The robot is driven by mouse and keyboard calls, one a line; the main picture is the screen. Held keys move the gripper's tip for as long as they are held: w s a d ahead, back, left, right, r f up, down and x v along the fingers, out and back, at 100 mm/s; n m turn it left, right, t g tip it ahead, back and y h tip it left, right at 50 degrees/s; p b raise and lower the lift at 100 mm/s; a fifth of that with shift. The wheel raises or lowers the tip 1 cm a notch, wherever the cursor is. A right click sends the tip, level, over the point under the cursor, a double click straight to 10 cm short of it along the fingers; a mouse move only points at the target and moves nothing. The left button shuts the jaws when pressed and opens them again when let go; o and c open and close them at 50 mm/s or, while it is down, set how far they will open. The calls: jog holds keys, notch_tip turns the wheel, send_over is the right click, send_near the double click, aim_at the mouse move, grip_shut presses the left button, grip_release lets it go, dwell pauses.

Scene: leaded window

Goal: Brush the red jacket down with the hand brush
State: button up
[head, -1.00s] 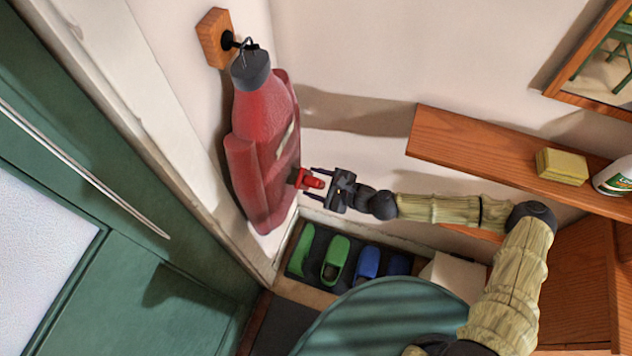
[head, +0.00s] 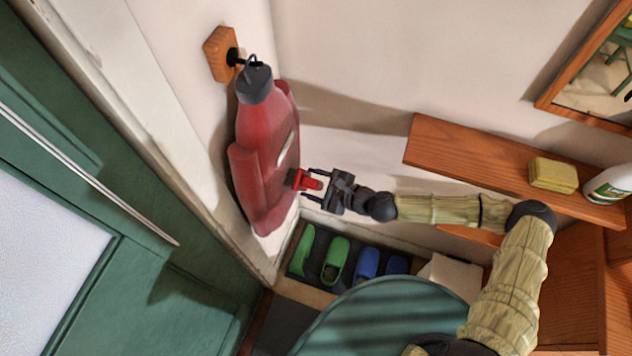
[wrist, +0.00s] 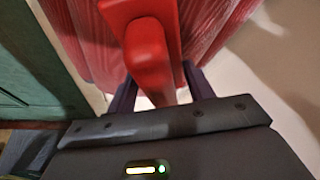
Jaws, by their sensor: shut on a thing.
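The red jacket (head: 262,145) hangs from a hook on a wooden wall block, its dark collar at the top. My gripper (head: 312,184) is at the right side of the jacket, low down, shut on the red handle of the hand brush (head: 301,180). In the wrist view the brush (wrist: 148,50) lies between my fingers (wrist: 160,90), with the jacket (wrist: 85,40) right behind it. The brush head is at the jacket's surface; its bristles are hidden, so I cannot tell how firmly they touch.
Green and blue shoes (head: 335,260) stand on a dark tray below. A wooden shelf (head: 470,160) at the right holds a yellow sponge (head: 553,175) and a white bottle (head: 610,182). A round green seat or table top (head: 400,315) is in front. A green door (head: 60,180) is at the left.

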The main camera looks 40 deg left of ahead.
jog(key=shift+s+r+p, duration=0.2)
jog(key=shift+r+p, duration=0.25)
jog(key=shift+r, duration=0.4)
jog(key=shift+f, duration=0.1)
jog(key=shift+w, duration=0.1)
jog(key=shift+a+f+b, duration=0.1)
jog(key=shift+f+b, duration=1.5)
jog(key=shift+f, duration=0.45)
notch_tip(320, 180, down, 4)
jog(key=b, duration=0.3)
